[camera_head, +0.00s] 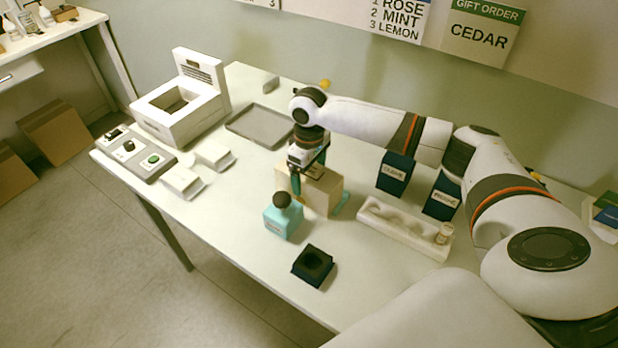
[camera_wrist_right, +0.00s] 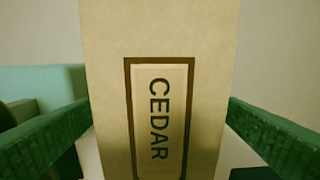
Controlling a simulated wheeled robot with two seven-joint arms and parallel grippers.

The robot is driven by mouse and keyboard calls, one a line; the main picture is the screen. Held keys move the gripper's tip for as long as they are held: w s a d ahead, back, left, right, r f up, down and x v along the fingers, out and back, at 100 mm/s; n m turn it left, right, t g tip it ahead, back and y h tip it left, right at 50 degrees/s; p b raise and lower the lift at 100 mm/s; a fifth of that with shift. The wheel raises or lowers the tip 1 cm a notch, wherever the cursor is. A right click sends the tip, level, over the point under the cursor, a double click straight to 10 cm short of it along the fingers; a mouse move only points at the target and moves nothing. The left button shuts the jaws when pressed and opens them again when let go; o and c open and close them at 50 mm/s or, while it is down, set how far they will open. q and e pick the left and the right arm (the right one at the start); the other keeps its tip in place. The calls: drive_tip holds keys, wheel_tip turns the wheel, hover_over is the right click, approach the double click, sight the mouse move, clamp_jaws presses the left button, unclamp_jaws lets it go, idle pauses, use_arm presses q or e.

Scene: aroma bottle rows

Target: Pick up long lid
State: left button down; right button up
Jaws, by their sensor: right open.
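A tan box-shaped piece marked CEDAR (camera_head: 325,196) stands near the middle of the table; it is the likeliest long lid, though I cannot tell for sure. In the right wrist view its labelled face (camera_wrist_right: 205,60) fills the middle. My right gripper (camera_head: 309,176) is over it from above. Its green fingers stand open, one on each side of the piece, with no clear contact visible. A teal bottle with a dark round stopper (camera_head: 283,222) stands just in front of it. My left gripper is not in view.
A dark square holder (camera_head: 313,265) sits in front. A cream rack (camera_head: 405,230) and two dark boxes (camera_head: 395,174) (camera_head: 441,197) stand to the right. A grey tray (camera_head: 262,125), a white machine (camera_head: 180,107) and a button panel (camera_head: 137,153) are to the left.

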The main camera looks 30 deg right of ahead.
drive_tip(key=shift+f, duration=0.25)
drive_tip(key=shift+r, duration=0.1)
drive_tip(key=c, duration=1.1)
